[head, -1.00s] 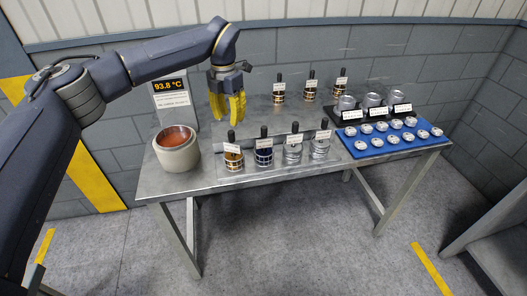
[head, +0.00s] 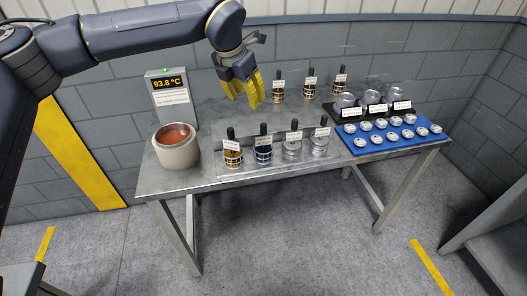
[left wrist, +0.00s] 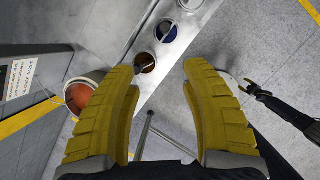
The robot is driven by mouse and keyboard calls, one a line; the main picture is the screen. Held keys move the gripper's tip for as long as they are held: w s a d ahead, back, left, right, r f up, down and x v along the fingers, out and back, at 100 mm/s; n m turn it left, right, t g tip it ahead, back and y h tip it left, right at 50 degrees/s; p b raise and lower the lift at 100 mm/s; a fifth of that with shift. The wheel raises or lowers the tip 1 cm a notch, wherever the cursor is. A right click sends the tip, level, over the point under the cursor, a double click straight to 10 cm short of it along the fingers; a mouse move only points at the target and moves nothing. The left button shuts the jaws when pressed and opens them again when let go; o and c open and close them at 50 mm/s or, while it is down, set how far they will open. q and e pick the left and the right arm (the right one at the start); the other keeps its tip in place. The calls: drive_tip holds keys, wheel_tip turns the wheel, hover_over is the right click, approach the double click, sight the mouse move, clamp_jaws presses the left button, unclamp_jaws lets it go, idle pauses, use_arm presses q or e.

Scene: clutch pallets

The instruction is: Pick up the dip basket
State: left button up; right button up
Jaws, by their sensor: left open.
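Several small handled baskets with white tags stand on the table. In the front row are a gold basket (head: 233,158), a blue basket (head: 263,155) and two silver ones (head: 292,149). Gold-and-black ones (head: 278,96) stand in the back row. The tags are too small to read, so I cannot tell which is the dip basket. My left gripper (head: 247,103) is open and empty, yellow fingers down, above the table behind the front row. The gold basket also shows beyond the fingers in the left wrist view (left wrist: 146,63). A dark arm there ends in what looks like my right gripper (left wrist: 252,86).
A round pot of orange-brown liquid (head: 177,151) stands at the table's left, before a display reading 93.8 °C (head: 168,92). A blue tray (head: 350,145) of silver discs and a black rack (head: 345,114) of cups fill the right end.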

sight(262, 126)
use_arm(q)
drive_tip(key=shift+n+h, duration=0.3)
drive_tip(key=x, duration=1.1)
drive_tip(key=d+x, duration=0.1)
drive_tip(key=x, duration=0.5)
drive_tip(key=shift+w+d+f, duration=0.1)
drive_tip(key=shift+w, duration=0.2)
drive_tip(key=shift+c, duration=0.3)
clamp_jaws()
